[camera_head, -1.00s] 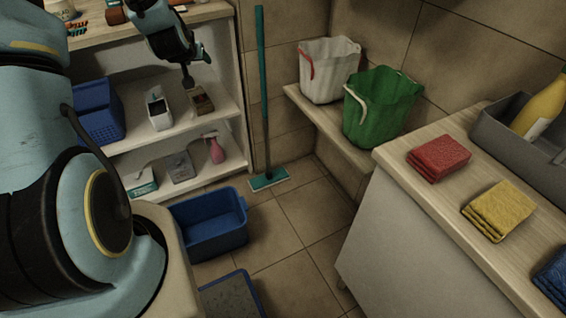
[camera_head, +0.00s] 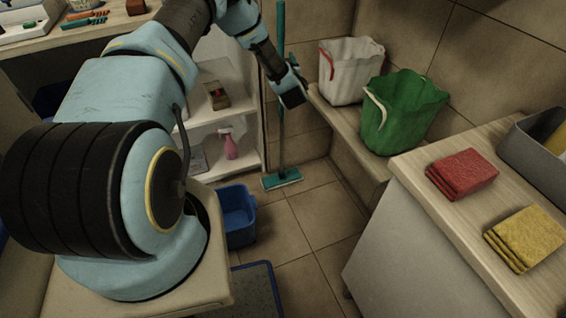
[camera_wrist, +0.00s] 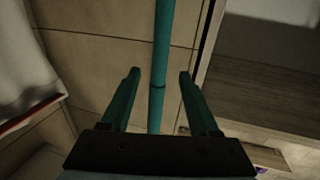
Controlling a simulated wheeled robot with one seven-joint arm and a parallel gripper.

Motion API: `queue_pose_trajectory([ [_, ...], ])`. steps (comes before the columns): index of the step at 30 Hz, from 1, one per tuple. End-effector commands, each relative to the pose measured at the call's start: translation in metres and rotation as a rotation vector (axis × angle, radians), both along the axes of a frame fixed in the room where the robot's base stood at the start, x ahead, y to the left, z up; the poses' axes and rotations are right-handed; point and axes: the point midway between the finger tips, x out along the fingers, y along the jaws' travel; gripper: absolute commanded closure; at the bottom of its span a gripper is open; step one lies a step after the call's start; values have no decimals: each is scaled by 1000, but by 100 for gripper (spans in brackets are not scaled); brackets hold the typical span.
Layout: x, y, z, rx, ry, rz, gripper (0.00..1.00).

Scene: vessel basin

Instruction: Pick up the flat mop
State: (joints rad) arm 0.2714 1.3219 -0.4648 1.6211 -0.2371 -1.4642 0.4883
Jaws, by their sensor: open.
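The flat mop (camera_head: 281,136) stands upright on the floor in the corner, with a teal handle and a flat teal and white head (camera_head: 282,179). In the head view my gripper (camera_head: 291,92) is at the upper part of the handle and hides a stretch of it. In the wrist view the handle (camera_wrist: 160,55) runs vertically between the two fingers of my open gripper (camera_wrist: 158,75). Gaps show on both sides of the handle, and neither finger is seen touching it.
A shelf unit with a pink spray bottle (camera_head: 228,145) is on the left. A blue tub (camera_head: 238,217) sits on the floor. Clear tiles lie before the mop head.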

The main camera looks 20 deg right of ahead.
Motion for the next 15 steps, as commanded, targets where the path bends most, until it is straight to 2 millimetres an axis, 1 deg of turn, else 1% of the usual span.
queue_pose_trajectory([
  [1, 5, 0, 1, -1, -1, 1, 38],
  [7, 19, -2, 3, 0, 0, 2, 38],
  [10, 33, -5, 7, -2, -1, 2, 38],
  [15, 54, -9, 6, 0, 0, 1, 38],
])
